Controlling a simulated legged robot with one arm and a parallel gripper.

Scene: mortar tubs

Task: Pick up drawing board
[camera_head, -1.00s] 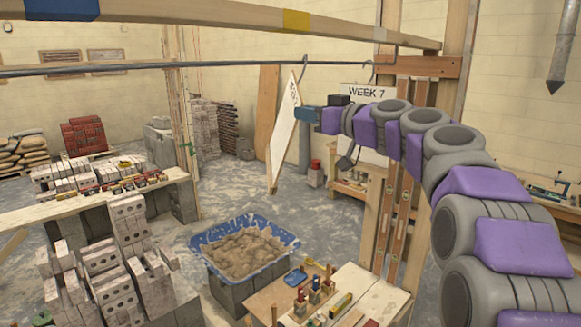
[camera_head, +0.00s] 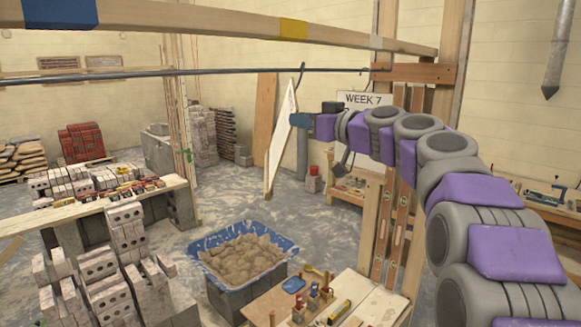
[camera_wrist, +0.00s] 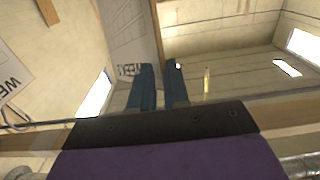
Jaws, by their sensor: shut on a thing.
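The drawing board (camera_head: 279,142) is a tall white panel with a wooden edge, seen almost edge-on below the dark rail in the head view. A dark hook (camera_head: 299,75) rises from its top to the rail; whether it still bears on the rail I cannot tell. My gripper (camera_head: 294,119) is shut on the board's right side, at upper-middle height. In the wrist view, the blue fingers (camera_wrist: 161,88) close on the board's edge, and its lettered face (camera_wrist: 125,35) spreads to the left. The board's lower end appears clear of the floor.
A dark rail (camera_head: 200,72) and thick wooden beam (camera_head: 200,22) cross above. A WEEK 7 sign (camera_head: 364,98) is behind my arm. A blue mortar tub (camera_head: 198,262), a tool bench (camera_head: 362,294) and block stacks (camera_head: 105,290) stand in front. Open floor lies left of the board.

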